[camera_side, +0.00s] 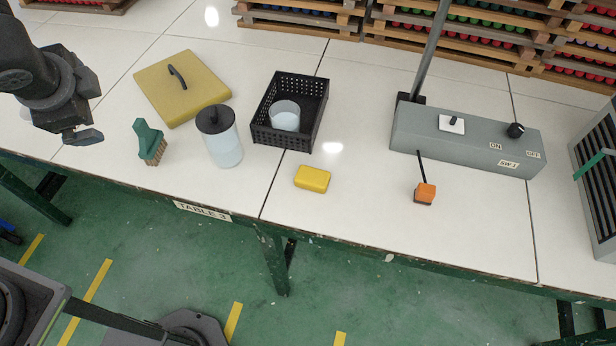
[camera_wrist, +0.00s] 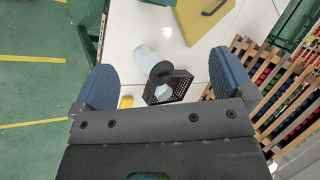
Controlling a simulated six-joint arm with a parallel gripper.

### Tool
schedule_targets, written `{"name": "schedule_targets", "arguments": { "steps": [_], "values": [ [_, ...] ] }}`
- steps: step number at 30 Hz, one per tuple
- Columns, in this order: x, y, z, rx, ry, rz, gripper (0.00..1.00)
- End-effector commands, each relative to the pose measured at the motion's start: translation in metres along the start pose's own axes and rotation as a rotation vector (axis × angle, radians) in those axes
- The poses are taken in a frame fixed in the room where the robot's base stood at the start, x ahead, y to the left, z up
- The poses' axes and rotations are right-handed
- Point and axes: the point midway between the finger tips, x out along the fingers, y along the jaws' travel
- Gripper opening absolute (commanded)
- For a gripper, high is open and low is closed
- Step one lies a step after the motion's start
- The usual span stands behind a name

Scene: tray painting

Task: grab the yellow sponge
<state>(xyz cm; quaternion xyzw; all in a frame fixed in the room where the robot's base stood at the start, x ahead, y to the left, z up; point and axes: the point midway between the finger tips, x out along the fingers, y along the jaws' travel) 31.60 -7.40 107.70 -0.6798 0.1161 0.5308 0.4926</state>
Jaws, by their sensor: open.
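The yellow sponge (camera_side: 312,179) lies flat on the white table near its front edge, in front of the black basket. In the wrist view a small part of the yellow sponge (camera_wrist: 126,102) shows above my gripper's body; the rest is hidden. My gripper (camera_side: 84,137) is at the far left in the side view, above the table's left end and well apart from the sponge. In the wrist view its two blue-grey fingers stand wide apart (camera_wrist: 160,84), with nothing held between them.
A green brush (camera_side: 148,142), a lidded clear jar (camera_side: 221,140) and a yellow board with a handle (camera_side: 180,88) stand between my gripper and the sponge. A black basket (camera_side: 262,135) holds a clear cup (camera_side: 285,116). A grey switch box (camera_side: 465,140) and orange block (camera_side: 425,192) are right.

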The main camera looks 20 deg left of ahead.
Motion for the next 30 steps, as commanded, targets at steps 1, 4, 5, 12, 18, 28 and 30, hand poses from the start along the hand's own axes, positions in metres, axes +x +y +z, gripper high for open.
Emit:
{"name": "schedule_targets", "arguments": {
  "steps": [1, 4, 5, 12, 18, 28, 30],
  "values": [
    [0.011, 0.003, -0.019, 0.123, -0.015, -0.035, 1.0],
    [0.029, 0.007, -0.056, 0.36, -0.034, -0.125, 1.0],
    [0.034, 0.009, -0.067, 0.432, -0.039, -0.154, 1.0],
    [0.075, 0.055, -0.167, 0.996, -0.052, -0.408, 1.0],
    [0.104, 0.13, -0.245, 1.449, -0.037, -0.661, 1.0],
    [0.13, 0.234, -0.303, 1.868, -0.003, -0.96, 1.0],
    [0.133, 0.238, -0.307, 1.888, 0.0, -0.977, 1.0]
  ]
}}
